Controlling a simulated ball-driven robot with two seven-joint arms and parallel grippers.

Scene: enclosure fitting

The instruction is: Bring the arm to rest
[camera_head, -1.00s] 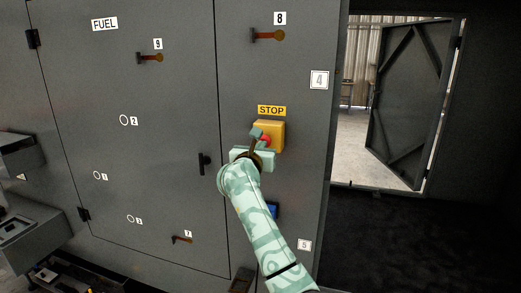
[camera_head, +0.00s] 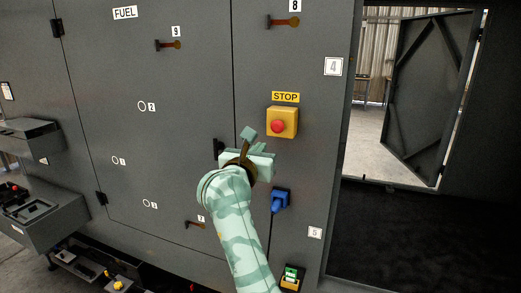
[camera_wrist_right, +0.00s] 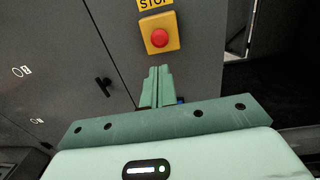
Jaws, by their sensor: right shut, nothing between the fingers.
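My right gripper (camera_head: 249,135) is in front of the grey cabinet (camera_head: 180,130), to the left of and a little below the yellow stop box. In the right wrist view its fingers (camera_wrist_right: 157,88) are together with nothing between them. The red stop button (camera_head: 278,126) on its yellow box (camera_head: 290,116) is in plain view and apart from the fingers. The button also shows in the right wrist view (camera_wrist_right: 159,38), above the fingertips. My left gripper is in neither view.
A black door handle (camera_head: 217,149) is close behind my right gripper. A blue fitting (camera_head: 281,199) sits below the stop box. Open grey drawers (camera_head: 45,215) stick out at the lower left. An open doorway (camera_head: 365,140) lies to the right, with dark floor (camera_head: 420,240) in front.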

